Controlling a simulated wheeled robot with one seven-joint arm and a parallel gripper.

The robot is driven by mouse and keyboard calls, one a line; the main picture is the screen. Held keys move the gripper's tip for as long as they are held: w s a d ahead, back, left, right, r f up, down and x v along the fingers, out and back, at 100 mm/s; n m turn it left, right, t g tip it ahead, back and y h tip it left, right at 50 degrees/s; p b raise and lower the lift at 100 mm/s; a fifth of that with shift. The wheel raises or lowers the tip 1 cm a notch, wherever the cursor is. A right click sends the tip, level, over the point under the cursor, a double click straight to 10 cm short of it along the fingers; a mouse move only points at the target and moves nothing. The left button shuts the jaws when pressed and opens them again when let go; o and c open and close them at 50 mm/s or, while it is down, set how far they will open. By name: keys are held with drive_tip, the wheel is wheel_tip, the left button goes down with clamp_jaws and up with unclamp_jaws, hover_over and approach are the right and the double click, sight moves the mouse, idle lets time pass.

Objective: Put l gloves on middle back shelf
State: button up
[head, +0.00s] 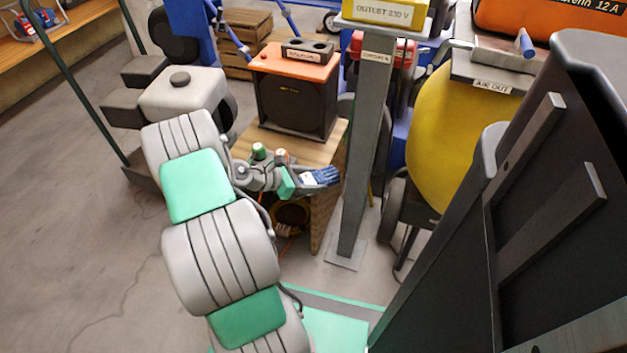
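The blue gloves (326,175), with a pale patch at the cuff end, are at the tip of my gripper (308,181). My gripper appears shut on them, though its fingers are small and partly hidden. The gloves reach out past the right edge of the low wooden stand (331,150), seemingly in the air. A wooden shelf (85,12) shows at the top left, with red and blue items (42,20) on it. Its other levels are cut off, and I cannot tell whether it is the middle back shelf.
An orange-topped black box (295,95) stands on the wooden stand. A grey post (366,150) with a yellow outlet box (385,10) rises just right of the gloves. A yellow tank (440,135) is farther right. The floor (70,220) at left is clear.

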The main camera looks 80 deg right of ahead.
drive_tip(key=o, duration=0.3)
drive_tip(key=shift+o, duration=0.2)
